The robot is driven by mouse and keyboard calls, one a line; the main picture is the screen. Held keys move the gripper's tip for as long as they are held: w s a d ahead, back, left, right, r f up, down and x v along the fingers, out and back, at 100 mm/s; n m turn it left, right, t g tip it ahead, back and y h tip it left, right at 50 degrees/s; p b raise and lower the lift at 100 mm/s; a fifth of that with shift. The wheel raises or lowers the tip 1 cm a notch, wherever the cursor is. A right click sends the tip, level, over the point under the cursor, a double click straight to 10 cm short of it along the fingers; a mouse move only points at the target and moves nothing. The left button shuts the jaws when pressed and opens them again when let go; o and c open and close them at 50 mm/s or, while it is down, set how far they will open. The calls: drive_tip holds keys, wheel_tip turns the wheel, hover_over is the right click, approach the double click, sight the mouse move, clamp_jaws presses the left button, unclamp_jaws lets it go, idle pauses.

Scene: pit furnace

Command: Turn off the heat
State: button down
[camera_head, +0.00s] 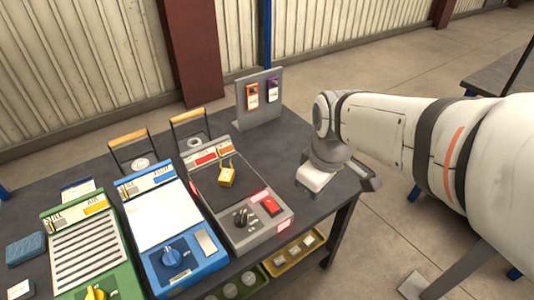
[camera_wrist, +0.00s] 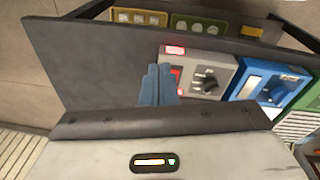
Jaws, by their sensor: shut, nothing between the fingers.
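A grey control unit (camera_head: 238,222) with red labels stands on the dark table, right of the other units. Label text is too small to read. The grey unit also shows in the wrist view (camera_wrist: 224,66), with its black knob (camera_wrist: 205,80) and red switch (camera_wrist: 175,74) partly hidden behind the fingers. My gripper (camera_wrist: 157,72) is shut and empty, its blue fingertips overlapping the unit's edge in that view. Contact cannot be told. In the head view the fingertips are hidden.
A blue unit (camera_head: 168,222) and a green unit (camera_head: 86,240) stand left of the grey one. A grey stand (camera_head: 258,113) holds an orange tag and a purple tag at the back. A blue cloth (camera_head: 25,249) lies at left. Yellow and green bins sit below the tabletop.

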drive_tip(key=shift+s+d+f+m, duration=0.25)
drive_tip(key=shift+s+d+m, duration=0.35)
drive_tip(key=shift+m, duration=0.85)
drive_tip(key=shift+s+d+f+m, duration=0.35)
drive_tip(key=shift+s+m, duration=0.3)
drive_tip(key=shift+m, duration=0.85)
drive_tip(key=shift+s+d+f+m, duration=0.2)
drive_tip(key=shift+s+d+m, duration=0.4)
drive_tip(key=shift+m, duration=0.85)
